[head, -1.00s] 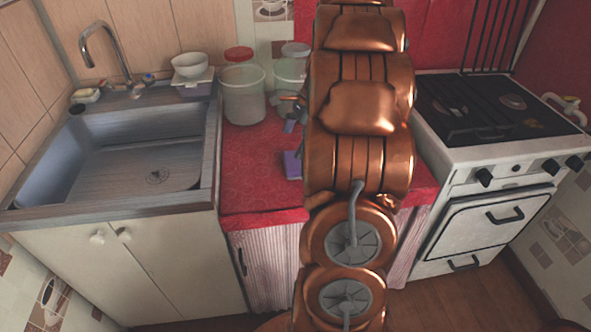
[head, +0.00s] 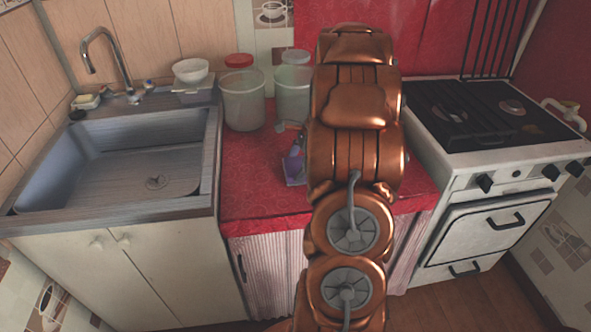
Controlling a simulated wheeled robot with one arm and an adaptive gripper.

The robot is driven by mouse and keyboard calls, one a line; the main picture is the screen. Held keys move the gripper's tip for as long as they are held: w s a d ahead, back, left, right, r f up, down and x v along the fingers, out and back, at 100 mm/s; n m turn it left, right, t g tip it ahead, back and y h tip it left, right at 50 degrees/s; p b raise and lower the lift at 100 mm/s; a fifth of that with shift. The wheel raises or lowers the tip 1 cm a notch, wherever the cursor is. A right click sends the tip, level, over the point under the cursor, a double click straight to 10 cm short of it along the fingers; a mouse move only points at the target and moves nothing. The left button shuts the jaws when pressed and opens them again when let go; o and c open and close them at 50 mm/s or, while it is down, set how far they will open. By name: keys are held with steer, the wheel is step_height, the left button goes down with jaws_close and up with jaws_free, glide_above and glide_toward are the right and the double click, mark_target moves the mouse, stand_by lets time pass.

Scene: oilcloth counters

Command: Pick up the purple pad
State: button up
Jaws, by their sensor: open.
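The purple pad (head: 292,170) lies on the red oilcloth counter (head: 257,190), just left of my arm. Its right side is hidden behind the arm. My gripper (head: 290,127) shows only as a small grey part at the arm's left edge, just above and behind the pad in the head view. It is open. The rest of it is hidden by my copper-coloured arm, and I cannot tell whether a finger touches the pad.
Two clear jars, one with a red lid (head: 243,98) and one with a pale lid (head: 292,92), stand behind the pad. A sink (head: 130,165) is at left, a stove (head: 497,125) at right. The counter left of the pad is clear.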

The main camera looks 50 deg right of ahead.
mark_target(291, 167)
steer(key=shift+f, duration=0.3)
steer(key=c, duration=0.5)
steer(key=shift+r, duration=0.15)
steer(key=shift+w+r, duration=0.1)
steer(key=shift+r, duration=1.35)
steer(key=shift+a+r, duration=0.1)
steer(key=shift+r, duration=0.15)
steer(key=s+a, duration=0.3)
steer(key=s, duration=0.1)
steer(key=s+a+r+b, duration=0.1)
steer(key=s+a, duration=0.2)
steer(key=s, duration=0.1)
steer(key=s+a, duration=0.3)
steer(key=s, duration=0.2)
steer(key=shift+a+r+b, duration=0.2)
steer(key=shift+a+b, duration=0.1)
steer(key=shift+b, duration=0.1)
steer(key=shift+o, duration=1.2)
steer(key=shift+w, duration=0.1)
steer(key=c, duration=0.4)
